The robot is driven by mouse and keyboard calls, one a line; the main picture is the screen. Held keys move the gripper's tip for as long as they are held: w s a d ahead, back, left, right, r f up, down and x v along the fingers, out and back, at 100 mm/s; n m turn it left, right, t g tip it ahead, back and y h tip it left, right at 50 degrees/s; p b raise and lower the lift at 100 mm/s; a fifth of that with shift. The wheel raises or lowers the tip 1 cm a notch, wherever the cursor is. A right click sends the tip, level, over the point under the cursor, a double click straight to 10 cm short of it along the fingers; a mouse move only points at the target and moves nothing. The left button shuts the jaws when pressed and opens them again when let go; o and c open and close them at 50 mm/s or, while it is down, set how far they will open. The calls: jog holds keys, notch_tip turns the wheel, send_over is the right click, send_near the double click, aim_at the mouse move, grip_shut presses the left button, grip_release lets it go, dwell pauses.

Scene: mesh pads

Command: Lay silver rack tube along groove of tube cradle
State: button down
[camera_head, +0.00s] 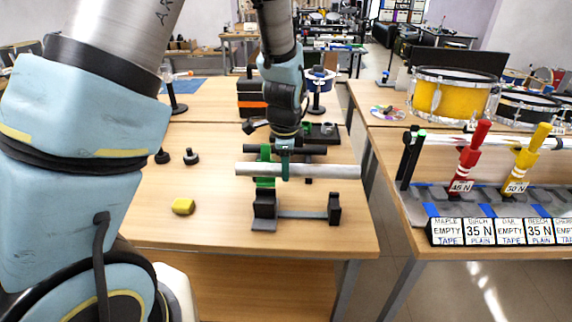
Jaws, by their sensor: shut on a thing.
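The silver rack tube (325,171) is a long pale grey rod, lying roughly level and running left to right. My gripper (284,168) points down and is shut on the tube near its middle. The tube cradle appears to be the stand with two black end blocks (265,207) joined by a flat grey bar (301,215), near the front of the table. The tube shows above the blocks in the picture, apart from them. Its exact height over the cradle and the groove itself cannot be made out.
A green upright piece (265,168) stands close behind the tube's left part. A side table with drums (452,95) and labelled holders (500,231) is at right.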

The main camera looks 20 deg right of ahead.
jog(key=shift+s+a+f+b+x, duration=0.15)
jog(key=shift+s+b+x, duration=0.15)
jog(key=shift+b+x, duration=0.95)
jog(key=shift+s+a+b+x, duration=0.1)
jog(key=shift+s+b+x, duration=0.2)
jog(key=shift+b+x, duration=0.95)
jog(key=shift+s+a+f+b+x, duration=0.15)
jog(key=shift+s+b+x, duration=0.3)
jog(key=shift+x, duration=1.5)
jog(key=shift+w+r, duration=0.1)
jog(key=shift+w, duration=0.1)
jog(key=shift+c, duration=1.5)
grip_release()
jog(key=b+v, duration=0.2)
jog(key=v, duration=0.8)
jog(key=shift+r, duration=0.35)
jog(key=shift+s+a, duration=0.1)
jog(key=shift+a, duration=0.05)
